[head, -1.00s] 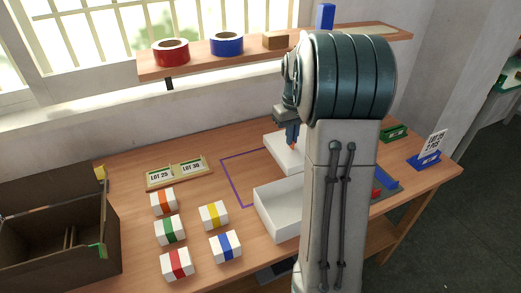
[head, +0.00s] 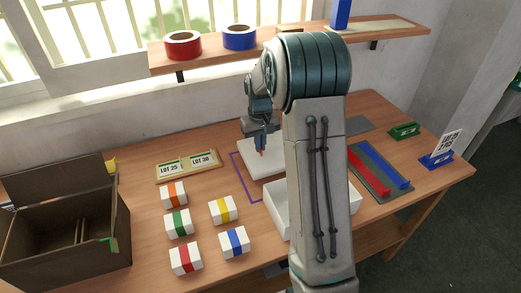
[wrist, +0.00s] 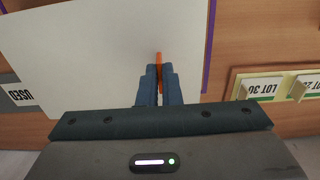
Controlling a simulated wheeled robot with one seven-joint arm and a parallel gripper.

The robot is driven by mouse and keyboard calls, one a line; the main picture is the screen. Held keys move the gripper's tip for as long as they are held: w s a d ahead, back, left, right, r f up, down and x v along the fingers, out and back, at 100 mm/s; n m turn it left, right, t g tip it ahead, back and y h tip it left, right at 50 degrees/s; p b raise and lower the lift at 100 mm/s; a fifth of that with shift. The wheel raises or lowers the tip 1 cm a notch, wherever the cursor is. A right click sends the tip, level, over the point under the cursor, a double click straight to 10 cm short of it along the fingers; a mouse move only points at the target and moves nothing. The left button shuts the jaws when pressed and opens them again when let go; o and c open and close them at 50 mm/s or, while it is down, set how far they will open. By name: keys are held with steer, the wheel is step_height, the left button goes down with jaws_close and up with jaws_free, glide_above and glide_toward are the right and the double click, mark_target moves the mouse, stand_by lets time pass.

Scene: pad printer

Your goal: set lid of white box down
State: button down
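The lid (head: 265,171) of the white box is a flat white plate with an orange tab. My gripper (head: 261,147) is over it. In the wrist view my gripper (wrist: 158,85) is shut on the orange tab (wrist: 158,60), with the white lid (wrist: 85,60) spread beyond the fingers. The lid overlaps the purple outline (head: 243,182) on the table; whether it touches the wood I cannot tell. The white box (head: 277,213) stands open in front of the lid, partly hidden by my arm.
Several white boxes with coloured bands (head: 223,210) stand left of the white box. A board with lot cards (head: 187,166) lies left of the outline. A cardboard box (head: 60,240) is far left. A tray with red and blue strips (head: 380,172) is at right. A shelf (head: 205,62) hangs behind.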

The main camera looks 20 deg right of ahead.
mark_target(260, 154)
steer(key=shift+f, duration=1.55)
steer(key=shift+f, duration=0.2)
steer(key=c, duration=1.6)
jaws_free()
steer(key=shift+r, duration=0.15)
